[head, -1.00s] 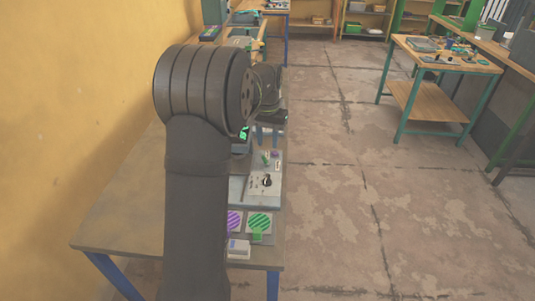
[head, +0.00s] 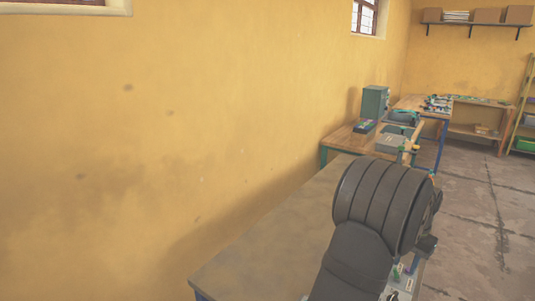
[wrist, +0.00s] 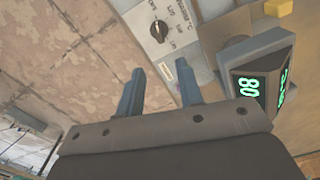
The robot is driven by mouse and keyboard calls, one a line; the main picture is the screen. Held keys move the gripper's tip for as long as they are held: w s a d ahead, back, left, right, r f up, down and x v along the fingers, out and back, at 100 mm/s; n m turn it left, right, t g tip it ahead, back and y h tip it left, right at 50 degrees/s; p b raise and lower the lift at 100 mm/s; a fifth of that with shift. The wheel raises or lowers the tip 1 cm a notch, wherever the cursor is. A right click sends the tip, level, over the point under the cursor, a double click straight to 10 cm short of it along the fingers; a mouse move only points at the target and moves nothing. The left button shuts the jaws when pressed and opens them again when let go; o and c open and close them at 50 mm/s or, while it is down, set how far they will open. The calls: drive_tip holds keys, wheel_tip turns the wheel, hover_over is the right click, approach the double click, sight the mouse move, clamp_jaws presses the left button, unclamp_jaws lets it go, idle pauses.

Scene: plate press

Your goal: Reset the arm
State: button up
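My gripper (wrist: 161,82) shows in the wrist view with its two blue-grey fingers apart and nothing held between them. Beyond the fingers is a light grey control panel (wrist: 185,42) with a black rotary knob (wrist: 158,31). To the right is a dark display (wrist: 262,82) with green digits that look like 80. In the head view my black arm stands over the right part of the workbench (head: 275,238). It hides my gripper and most of the equipment there.
A yellow wall (head: 190,140) runs along the left of the bench. A second bench (head: 350,140) with a green machine (head: 375,102) stands behind. Open floor (head: 480,215) lies to the right. A yellow block (wrist: 278,8) sits at the wrist view's top right.

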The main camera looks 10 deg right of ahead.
wheel_tip(320, 180, down, 12)
drive_tip(key=shift+f, duration=0.2)
idle(0.4)
